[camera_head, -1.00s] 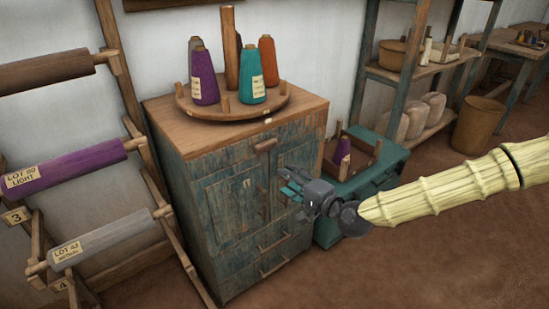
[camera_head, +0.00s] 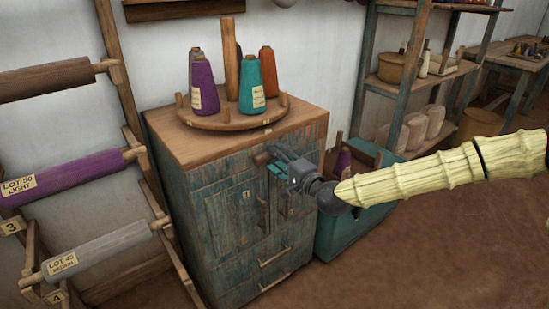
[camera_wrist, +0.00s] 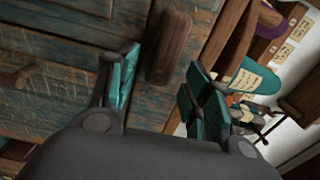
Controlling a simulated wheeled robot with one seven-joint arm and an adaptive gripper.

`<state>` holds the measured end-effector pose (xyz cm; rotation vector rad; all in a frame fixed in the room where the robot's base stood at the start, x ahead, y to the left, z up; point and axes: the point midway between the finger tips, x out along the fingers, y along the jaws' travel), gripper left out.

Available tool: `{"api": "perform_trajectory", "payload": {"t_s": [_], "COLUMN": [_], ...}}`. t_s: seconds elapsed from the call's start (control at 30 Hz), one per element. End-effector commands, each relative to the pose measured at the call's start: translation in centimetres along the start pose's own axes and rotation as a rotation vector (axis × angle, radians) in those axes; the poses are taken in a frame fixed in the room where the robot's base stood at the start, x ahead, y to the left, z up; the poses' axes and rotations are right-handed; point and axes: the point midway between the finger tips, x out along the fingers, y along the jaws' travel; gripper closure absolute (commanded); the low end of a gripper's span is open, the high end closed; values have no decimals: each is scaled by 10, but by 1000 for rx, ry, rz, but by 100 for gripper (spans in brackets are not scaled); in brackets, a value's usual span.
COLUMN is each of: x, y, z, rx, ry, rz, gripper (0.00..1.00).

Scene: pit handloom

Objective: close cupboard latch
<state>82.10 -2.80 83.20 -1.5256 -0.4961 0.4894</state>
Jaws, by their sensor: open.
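The blue-green cupboard (camera_head: 222,225) stands at the centre of the head view with its doors apparently shut. Its latch (camera_head: 261,157) is a small brown wooden bar above the doors, partly hidden by my gripper (camera_head: 277,161) in the head view. In the wrist view the latch (camera_wrist: 168,47) lies between the two teal-padded fingers of my gripper (camera_wrist: 162,88), nearer the left finger. The fingers are apart, with visible gaps to the latch, and do not appear to grip it. I cannot tell whether either finger touches it.
A round wooden stand (camera_head: 227,120) with several yarn cones sits on the cupboard top, close above my gripper. A teal chest (camera_head: 335,232) stands to the right. A rack with rollers (camera_head: 75,173) is at the left. The brown floor (camera_head: 440,260) at the right is clear.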

Motion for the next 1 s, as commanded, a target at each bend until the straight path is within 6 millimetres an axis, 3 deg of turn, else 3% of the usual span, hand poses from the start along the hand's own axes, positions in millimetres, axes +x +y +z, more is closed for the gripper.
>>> {"api": "perform_trajectory", "payload": {"t_s": [0.2, 0.5, 0.53, 0.77, 1.0], "x": [15, 17, 17, 16, 16], "y": [1, 0, 0, 0, 0], "z": [1, 0, 0, 0, 0], "rx": [1, 1, 1, 1, -10], "ry": [-1, -1, -1, 0, 0], "rz": [1, 1, 1, 1, 1], "gripper": [50, 50, 52, 94, 96]}}
